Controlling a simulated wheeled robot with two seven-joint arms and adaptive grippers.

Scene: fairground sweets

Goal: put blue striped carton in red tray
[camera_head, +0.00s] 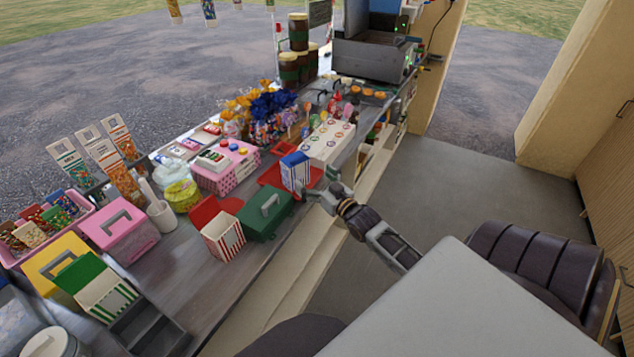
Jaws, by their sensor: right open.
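The blue striped carton (294,168) stands upright near the front edge of the counter. Red of the tray (270,176) shows on both sides of it, so it appears to stand in or on the red tray; its base is partly hidden by the green box and my gripper. My right gripper (312,194) is open, low at the near side of the carton. I cannot tell whether it touches the carton. My left gripper is out of view.
A green box with a handle (266,216) stands close to the left of my gripper, with a red striped carton (222,238) beyond it. A white box with round sweets (328,142) stands behind the carton. The floor (455,145) at right is clear.

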